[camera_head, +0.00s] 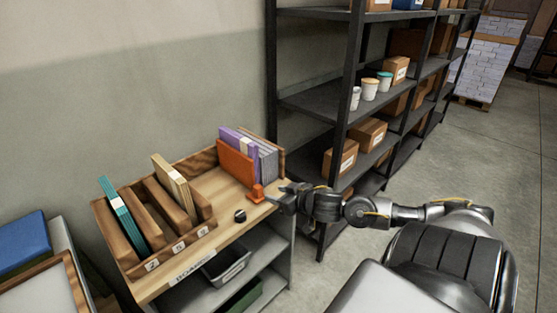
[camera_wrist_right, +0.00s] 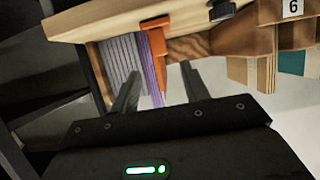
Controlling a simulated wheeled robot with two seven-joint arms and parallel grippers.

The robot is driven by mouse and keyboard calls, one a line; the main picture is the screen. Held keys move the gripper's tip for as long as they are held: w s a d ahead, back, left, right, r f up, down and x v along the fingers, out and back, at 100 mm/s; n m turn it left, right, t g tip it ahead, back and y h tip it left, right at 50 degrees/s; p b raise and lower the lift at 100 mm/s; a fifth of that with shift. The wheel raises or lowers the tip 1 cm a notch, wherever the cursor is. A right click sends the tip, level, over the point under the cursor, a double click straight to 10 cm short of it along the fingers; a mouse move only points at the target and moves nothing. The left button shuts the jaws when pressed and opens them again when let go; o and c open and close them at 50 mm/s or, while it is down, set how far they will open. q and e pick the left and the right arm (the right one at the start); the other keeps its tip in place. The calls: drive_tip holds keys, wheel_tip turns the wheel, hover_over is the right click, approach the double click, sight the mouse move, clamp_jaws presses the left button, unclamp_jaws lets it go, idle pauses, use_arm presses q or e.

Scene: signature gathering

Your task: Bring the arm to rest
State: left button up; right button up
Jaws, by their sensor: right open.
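My right gripper (camera_head: 280,199) is at the right end of a wooden-topped cart (camera_head: 228,230), beside a small orange piece (camera_head: 257,193). In the right wrist view its two fingers (camera_wrist_right: 160,88) are apart with nothing clasped between them. An orange book (camera_head: 236,163), a purple book (camera_head: 229,136) and grey books (camera_head: 268,160) stand at the cart's back right. The grey books (camera_wrist_right: 123,55) and the purple one (camera_wrist_right: 157,60) show beyond the fingers in the right wrist view. My right arm stretches in from the right. My left gripper is out of view.
A numbered wooden rack (camera_head: 120,228) on the cart holds a teal book (camera_head: 122,215) and a tan one (camera_head: 174,183). A small black round object (camera_head: 240,215) lies near the cart's front edge. A dark shelf (camera_head: 318,100) with boxes stands behind. Floor at right is clear.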

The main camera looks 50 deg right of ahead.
idle(0.4)
drive_tip(key=s+d+f+n+g+h, duration=0.25)
drive_tip(key=d+f, duration=0.35)
drive_tip(key=f, duration=0.4)
drive_tip(key=s+d+f+n+g+h, duration=0.1)
drive_tip(key=s+d+f, duration=0.2)
drive_tip(key=d+f, duration=0.45)
drive_tip(key=s+a+f+g, duration=0.1)
drive_tip(key=s+f+g, duration=0.1)
drive_tip(key=s+f, duration=0.55)
drive_tip(key=s+a+f+g, duration=0.1)
drive_tip(key=s+f, duration=0.3)
drive_tip(key=f, duration=0.7)
drive_tip(key=s+a+f+g+y, duration=0.1)
drive_tip(key=s+a+f+g, duration=0.1)
drive_tip(key=s+a+f, duration=0.6)
drive_tip(key=s+a+f+g+y, duration=0.1)
drive_tip(key=s+a+f+g, duration=0.1)
drive_tip(key=s+a+f, duration=0.55)
drive_tip(key=s+a+f+g+y, duration=0.1)
drive_tip(key=s+a+f, duration=0.1)
drive_tip(key=s+a, duration=0.3)
drive_tip(key=s+a+f+g, duration=0.1)
drive_tip(key=s+a, duration=0.4)
drive_tip(key=a, duration=0.6)
drive_tip(key=shift+a+f+m+y, duration=0.25)
drive_tip(key=shift+f+m+y, duration=0.15)
drive_tip(key=shift+f, duration=0.4)
